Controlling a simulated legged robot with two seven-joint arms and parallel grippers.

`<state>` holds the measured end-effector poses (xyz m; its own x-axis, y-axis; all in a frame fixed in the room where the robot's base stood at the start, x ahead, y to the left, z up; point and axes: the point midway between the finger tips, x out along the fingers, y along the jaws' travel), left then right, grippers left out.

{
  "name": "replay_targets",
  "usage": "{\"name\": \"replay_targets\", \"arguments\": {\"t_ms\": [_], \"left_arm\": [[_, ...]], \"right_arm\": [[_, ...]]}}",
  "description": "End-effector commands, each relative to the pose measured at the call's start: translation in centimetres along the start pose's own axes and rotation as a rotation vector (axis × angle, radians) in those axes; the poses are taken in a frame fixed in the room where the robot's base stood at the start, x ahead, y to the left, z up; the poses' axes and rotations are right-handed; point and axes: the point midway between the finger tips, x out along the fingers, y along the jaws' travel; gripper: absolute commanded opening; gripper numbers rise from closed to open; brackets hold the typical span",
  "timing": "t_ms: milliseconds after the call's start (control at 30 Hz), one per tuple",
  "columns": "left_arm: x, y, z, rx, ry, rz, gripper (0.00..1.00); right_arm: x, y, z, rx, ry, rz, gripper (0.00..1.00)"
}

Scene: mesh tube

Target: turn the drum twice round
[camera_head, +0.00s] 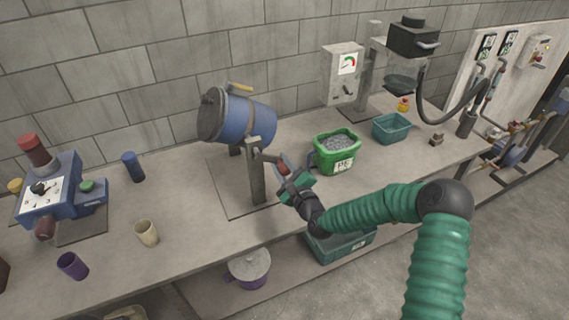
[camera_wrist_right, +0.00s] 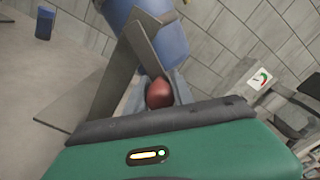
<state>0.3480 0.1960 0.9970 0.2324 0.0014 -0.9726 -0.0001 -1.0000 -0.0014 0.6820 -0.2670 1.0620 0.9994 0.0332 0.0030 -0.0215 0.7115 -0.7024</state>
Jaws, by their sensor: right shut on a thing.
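The blue drum (camera_head: 247,117) sits tilted on a grey stand (camera_head: 257,175) on the bench. Its dark lid (camera_head: 211,113) faces left and a yellow handle (camera_head: 239,87) shows on top. A crank arm reaches from the stand to a red-brown knob (camera_head: 284,170). My right gripper (camera_head: 287,174) is shut on the crank knob, which also shows in the right wrist view (camera_wrist_right: 159,93). The drum (camera_wrist_right: 150,22) is partly cut off in that view. My left gripper is not in view.
A green bucket (camera_head: 336,160) of grey pellets stands just right of my right gripper, with a teal bin (camera_head: 391,129) beyond it. A blue machine (camera_head: 62,196) and several cups stand at left. The bench front between the beige cup (camera_head: 147,232) and the stand is clear.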

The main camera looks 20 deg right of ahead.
Motion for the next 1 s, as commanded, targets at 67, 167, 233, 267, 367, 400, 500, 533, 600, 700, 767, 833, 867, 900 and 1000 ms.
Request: {"name": "replay_targets", "arguments": {"t_ms": [67, 167, 233, 267, 367, 400, 500, 533, 600, 700, 767, 833, 867, 900, 1000], "left_arm": [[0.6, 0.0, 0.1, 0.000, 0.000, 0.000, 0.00], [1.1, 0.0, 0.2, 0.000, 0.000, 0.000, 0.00], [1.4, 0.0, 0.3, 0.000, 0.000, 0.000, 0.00], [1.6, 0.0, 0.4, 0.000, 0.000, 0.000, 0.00], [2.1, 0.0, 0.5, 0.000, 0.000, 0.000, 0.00], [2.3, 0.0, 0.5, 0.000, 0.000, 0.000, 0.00], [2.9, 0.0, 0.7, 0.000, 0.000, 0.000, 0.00], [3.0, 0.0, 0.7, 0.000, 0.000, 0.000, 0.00], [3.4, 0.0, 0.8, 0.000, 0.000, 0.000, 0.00], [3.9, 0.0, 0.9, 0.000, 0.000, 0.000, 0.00], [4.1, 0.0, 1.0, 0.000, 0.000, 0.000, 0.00], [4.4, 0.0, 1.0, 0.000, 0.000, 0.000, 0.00], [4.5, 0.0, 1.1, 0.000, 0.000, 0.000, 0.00], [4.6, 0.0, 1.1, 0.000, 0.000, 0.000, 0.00], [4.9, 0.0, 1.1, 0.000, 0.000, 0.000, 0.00]], "right_arm": [[0.1, 0.5, -0.1, 0.076, -0.004, -0.005, 0.00], [0.1, 1.2, -0.1, 0.171, -0.005, -0.005, 0.00], [0.1, 1.7, -0.2, 0.237, -0.005, -0.004, 0.00], [0.1, 1.9, -0.2, 0.266, -0.005, -0.004, 0.00], [0.1, 2.6, -0.1, 0.361, -0.005, -0.004, 0.00], [0.1, 2.9, -0.1, 0.399, -0.005, -0.004, 0.00], [0.1, 3.5, 0.1, 0.493, -0.005, -0.004, 0.00], [0.1, 3.7, 0.1, 0.521, -0.005, -0.003, 0.00], [0.1, 4.2, 0.3, 0.584, -0.005, -0.002, 0.00], [0.1, 4.7, 0.6, 0.667, -0.005, -0.001, 0.00], [0.1, 5.0, 0.8, 0.712, -0.005, -0.001, 0.00], [0.1, 5.3, 1.0, 0.761, -0.005, -0.001, 0.00], [0.1, 5.4, 1.1, 0.780, -0.005, -0.001, 0.00], [0.1, 5.5, 1.2, 0.803, -0.005, -0.001, 0.00], [0.1, 5.7, 1.4, 0.851, -0.006, -0.001, 0.00]]}}
